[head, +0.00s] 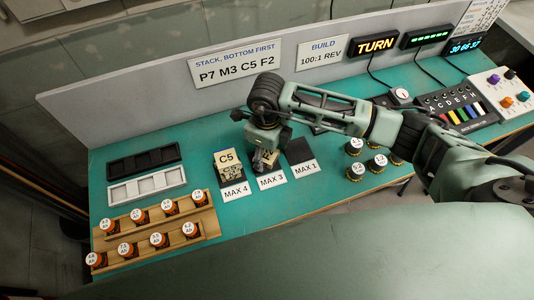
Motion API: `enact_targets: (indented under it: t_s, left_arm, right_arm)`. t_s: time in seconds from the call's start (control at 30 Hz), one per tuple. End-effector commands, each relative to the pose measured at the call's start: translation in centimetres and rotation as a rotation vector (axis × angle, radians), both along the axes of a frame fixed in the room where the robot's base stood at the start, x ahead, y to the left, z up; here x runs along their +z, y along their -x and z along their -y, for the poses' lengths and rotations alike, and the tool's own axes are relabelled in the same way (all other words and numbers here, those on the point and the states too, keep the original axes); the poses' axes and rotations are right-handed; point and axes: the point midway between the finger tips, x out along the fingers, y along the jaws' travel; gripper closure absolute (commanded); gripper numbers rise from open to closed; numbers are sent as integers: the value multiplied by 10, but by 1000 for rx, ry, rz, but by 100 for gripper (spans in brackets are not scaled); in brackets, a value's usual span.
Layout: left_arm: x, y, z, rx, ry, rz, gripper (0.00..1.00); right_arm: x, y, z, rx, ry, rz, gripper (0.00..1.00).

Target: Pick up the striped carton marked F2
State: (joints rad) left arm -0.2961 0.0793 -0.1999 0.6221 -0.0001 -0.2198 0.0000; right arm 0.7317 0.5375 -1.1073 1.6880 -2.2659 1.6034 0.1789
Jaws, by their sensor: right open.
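A pale carton marked C5 (226,157) is on top of the stack on the MAX 4 pad (235,191). A patterned layer shows below its top, but I cannot tell how many cartons are there. My right gripper (264,163) points down over the MAX 3 pad (271,181) and is open. A pale carton (270,155) on that pad is mostly hidden by the gripper. Its mark is not readable, so I cannot tell whether it is F2. My left gripper is not in view.
The dark MAX 1 pad (299,150) is empty. Black (144,160) and white (147,187) trays lie left. A wooden rack (160,224) holds several orange-banded jars. Several gold-based jars (355,172) stand right. A sign (235,63) reads P7 M3 C5 F2.

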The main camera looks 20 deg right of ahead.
Motion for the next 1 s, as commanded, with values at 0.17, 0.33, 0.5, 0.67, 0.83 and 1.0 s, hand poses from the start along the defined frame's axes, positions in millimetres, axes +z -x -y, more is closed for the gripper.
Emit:
enact_targets:
  t_s: [0.17, 0.33, 0.5, 0.67, 0.83, 1.0]
  left_arm:
    - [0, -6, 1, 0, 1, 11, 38]
    - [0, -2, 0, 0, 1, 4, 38]
    - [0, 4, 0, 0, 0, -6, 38]
    - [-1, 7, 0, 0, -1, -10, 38]
    - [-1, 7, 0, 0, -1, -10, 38]
    - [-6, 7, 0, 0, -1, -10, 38]
  right_arm:
    - [0, 0, 0, 0, 0, 0, 46]
    - [0, 0, 0, -1, 0, 0, 61]
    - [0, 0, 0, -1, 0, 0, 76]
    - [1, 0, 0, -1, 0, 0, 83]
    - [1, 0, 0, -1, 0, 0, 83]
    - [9, -1, 0, -1, -2, 2, 83]
